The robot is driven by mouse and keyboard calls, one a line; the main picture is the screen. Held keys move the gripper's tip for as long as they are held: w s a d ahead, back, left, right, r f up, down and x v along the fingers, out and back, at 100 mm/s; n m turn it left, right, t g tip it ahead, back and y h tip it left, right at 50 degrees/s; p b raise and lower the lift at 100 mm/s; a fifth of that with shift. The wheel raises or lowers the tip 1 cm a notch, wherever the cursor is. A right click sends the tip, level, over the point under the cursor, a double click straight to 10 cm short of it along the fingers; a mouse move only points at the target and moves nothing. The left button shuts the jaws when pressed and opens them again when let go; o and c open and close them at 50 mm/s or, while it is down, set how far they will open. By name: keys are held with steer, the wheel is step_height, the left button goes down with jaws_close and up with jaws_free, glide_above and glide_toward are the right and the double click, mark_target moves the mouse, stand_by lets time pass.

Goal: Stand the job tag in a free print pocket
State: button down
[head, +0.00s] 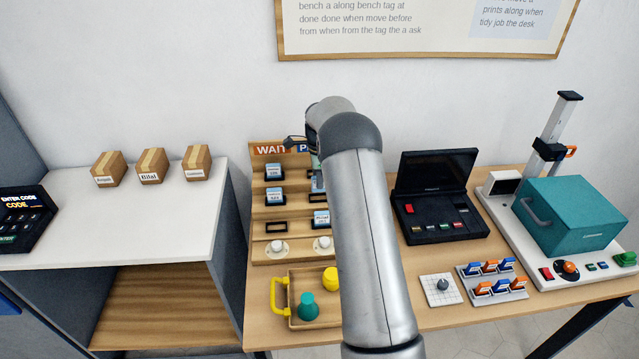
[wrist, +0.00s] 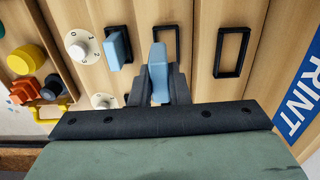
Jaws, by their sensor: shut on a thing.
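In the wrist view my gripper (wrist: 159,88) is shut on the light blue job tag (wrist: 158,62), which sticks out past the fingertips. The tag overlaps the lower part of an empty black-framed pocket (wrist: 166,30); I cannot tell whether it touches the pocket. To its right, nearest the PRINT sign (wrist: 303,85), is another empty pocket (wrist: 219,55). To its left, a blue tag (wrist: 118,48) stands in a pocket; it also shows in the head view (head: 321,218). In the head view my arm hides much of the print column.
The WAIT column holds two tags (head: 273,170) (head: 275,196) and an empty pocket (head: 277,227). White dials (head: 277,247) sit below. A wooden tray (head: 296,325) with a yellow handle holds coloured pieces. A black case (head: 437,200) and teal machine (head: 577,215) stand to the right.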

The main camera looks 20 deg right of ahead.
mark_target(319, 199)
steer(key=shift+w+d+f, duration=0.15)
steer(key=shift+w+f, duration=0.2)
steer(key=shift+f, duration=0.1)
steer(key=shift+w+f, duration=0.1)
steer(key=shift+f, duration=1.75)
steer(key=c, duration=1.4)
jaws_free()
